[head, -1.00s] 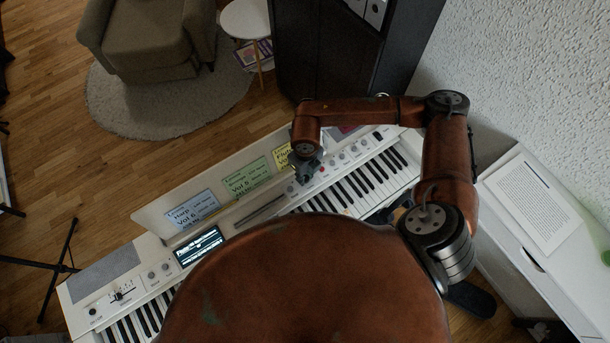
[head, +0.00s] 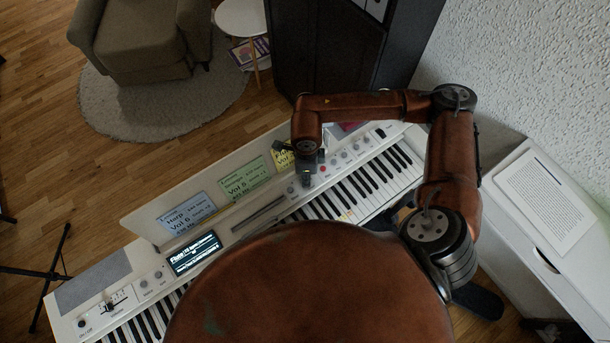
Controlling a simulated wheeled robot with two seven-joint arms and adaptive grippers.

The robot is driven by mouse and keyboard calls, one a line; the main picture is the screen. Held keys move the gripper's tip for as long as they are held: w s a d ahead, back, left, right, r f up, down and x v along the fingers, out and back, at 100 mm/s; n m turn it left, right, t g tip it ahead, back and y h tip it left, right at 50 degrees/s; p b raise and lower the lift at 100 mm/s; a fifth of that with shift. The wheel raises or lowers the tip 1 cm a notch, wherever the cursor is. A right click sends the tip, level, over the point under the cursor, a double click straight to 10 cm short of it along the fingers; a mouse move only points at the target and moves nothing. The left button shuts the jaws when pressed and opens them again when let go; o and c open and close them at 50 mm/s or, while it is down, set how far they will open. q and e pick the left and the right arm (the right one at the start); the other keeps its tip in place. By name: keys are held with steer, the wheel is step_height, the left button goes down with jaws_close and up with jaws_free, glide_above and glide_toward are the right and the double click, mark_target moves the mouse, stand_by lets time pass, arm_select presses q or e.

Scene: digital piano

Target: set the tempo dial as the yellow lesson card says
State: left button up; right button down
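The digital piano (head: 88,292) runs diagonally across the view with a lit display (head: 194,252). The yellow lesson card (head: 281,158) leans on its music rest, partly hidden by my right arm; its text is not readable. Several small knobs (head: 345,155) line the control panel. I cannot tell which one is the tempo dial. My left gripper is out of view.
A blue card (head: 187,213) and a green card (head: 244,177) stand left of the yellow one. A pinkish item (head: 347,127) shows behind my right arm. A white cabinet (head: 500,190) with a printed sheet stands at the right. My own body hides part of the keys.

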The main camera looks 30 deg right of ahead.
steer(key=shift+n, duration=0.5)
steer(key=c, duration=1.7)
jaws_free()
steer(key=shift+r, duration=4)
